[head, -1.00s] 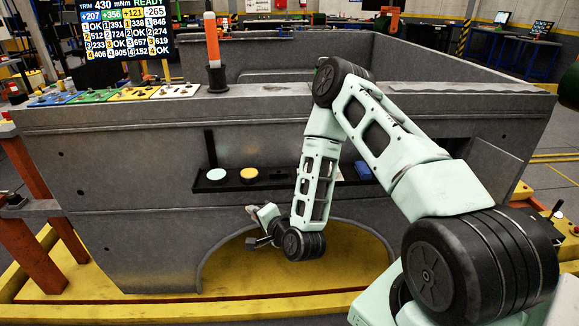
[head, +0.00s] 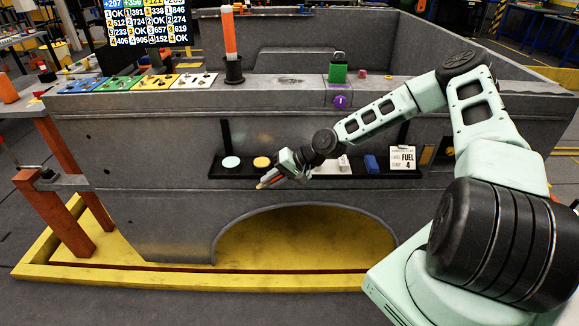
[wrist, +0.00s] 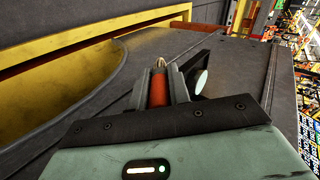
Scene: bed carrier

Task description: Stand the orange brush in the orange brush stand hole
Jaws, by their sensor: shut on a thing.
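My gripper (head: 270,178) is shut on the orange brush (head: 264,184) in front of the shelf's left part. In the wrist view, the brush's orange-red shaft (wrist: 159,92) sits between the two fingers, with a pale tip (wrist: 158,63) pointing away from the gripper. In the head view it lies tilted, pointing down and left. An upright orange post with a white end stands in a black cup (head: 233,72) on the grey top ledge. I cannot tell whether this cup is the brush stand; no empty orange-marked hole shows clearly.
The ledge carries coloured panels (head: 122,83) and a green block (head: 338,73).

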